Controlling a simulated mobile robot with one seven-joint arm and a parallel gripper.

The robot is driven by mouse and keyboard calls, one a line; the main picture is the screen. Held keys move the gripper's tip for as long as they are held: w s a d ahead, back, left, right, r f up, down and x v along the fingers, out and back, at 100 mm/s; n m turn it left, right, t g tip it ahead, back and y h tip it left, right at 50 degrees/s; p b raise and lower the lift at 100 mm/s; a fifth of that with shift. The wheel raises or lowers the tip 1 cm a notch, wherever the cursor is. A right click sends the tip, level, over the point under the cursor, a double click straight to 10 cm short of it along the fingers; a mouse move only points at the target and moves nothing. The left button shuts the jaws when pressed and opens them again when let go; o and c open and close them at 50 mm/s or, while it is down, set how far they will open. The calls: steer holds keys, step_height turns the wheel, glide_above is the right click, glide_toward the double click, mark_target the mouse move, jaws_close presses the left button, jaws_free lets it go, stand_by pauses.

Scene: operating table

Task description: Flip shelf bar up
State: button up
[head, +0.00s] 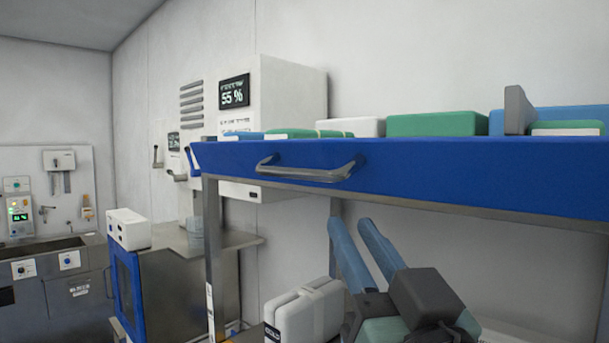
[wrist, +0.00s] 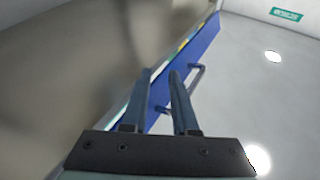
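The shelf bar (head: 308,172) is a grey metal handle on the blue front face of a shelf (head: 430,172). In the head view it juts out from the left part of that face. It also shows in the wrist view (wrist: 197,80), where the right finger partly hides it. My gripper (head: 348,224) has two blue fingers pointing up and left, below the shelf and lower right of the bar in the head view. The fingers, also seen in the wrist view (wrist: 161,76), stand apart with nothing visible gripped between them. I see no clear contact with the bar.
Green and white packs (head: 437,124) lie on the shelf top. A metal post (head: 213,255) supports its left end. A white box (head: 303,314) stands below, left of my arm. A blue-doored cabinet (head: 126,290) and a sink (head: 50,250) are farther left.

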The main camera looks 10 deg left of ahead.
steer(key=n+g+y, duration=0.2)
steer(key=y, duration=0.2)
steer(key=n+g+y, duration=0.3)
steer(key=g+y, duration=0.2)
glide_toward(287, 171)
steer(key=p+x, duration=0.6)
steer(key=x, duration=0.3)
steer(key=shift+w+a+r+p, duration=0.1)
steer(key=shift+w+p, duration=0.3)
steer(key=shift+w, duration=0.05)
steer(key=shift+w+a, duration=0.3)
steer(key=shift+a, duration=0.05)
jaws_close()
